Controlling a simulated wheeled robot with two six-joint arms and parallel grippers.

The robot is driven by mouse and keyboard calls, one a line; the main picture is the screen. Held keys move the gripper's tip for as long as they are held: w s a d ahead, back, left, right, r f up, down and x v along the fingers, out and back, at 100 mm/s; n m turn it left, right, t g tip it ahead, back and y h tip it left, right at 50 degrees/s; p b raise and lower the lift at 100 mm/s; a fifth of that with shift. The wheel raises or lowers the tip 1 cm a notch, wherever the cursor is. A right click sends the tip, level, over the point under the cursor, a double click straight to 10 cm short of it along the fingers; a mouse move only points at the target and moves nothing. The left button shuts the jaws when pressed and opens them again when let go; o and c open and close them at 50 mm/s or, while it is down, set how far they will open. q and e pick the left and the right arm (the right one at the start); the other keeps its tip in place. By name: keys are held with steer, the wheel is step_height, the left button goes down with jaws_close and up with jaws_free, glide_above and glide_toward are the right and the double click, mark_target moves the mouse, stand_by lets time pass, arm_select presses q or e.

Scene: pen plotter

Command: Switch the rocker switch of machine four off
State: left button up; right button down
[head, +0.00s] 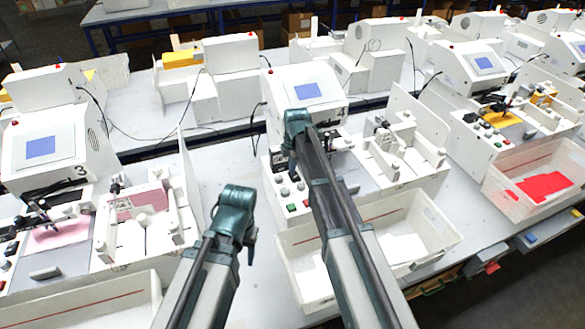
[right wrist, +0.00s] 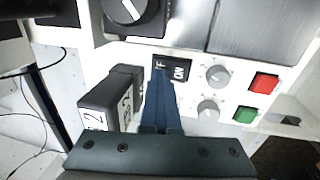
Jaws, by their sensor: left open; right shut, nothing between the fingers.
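Machine four (head: 331,88), a white housing with a blue screen, stands at the middle of the head view. In the head view the right gripper (head: 297,122) hides the switch. My left gripper (head: 237,205) is open and empty, left of machine four's panel.
Near the switch are grey knobs (right wrist: 218,77), a red button (right wrist: 264,82), a green button (right wrist: 245,115), a black rotary switch (right wrist: 133,14) and a black block (right wrist: 110,97). A white bin (head: 440,229) stands in front. Machine three (head: 40,147) is at left.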

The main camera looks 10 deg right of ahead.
steer(key=shift+s, duration=0.15)
arm_select(q)
steer(key=shift+w, duration=0.1)
arm_select(e)
steer(key=shift+s+d, duration=0.2)
steer(key=shift+s, duration=0.45)
arm_select(q)
steer(key=shift+r, duration=0.1)
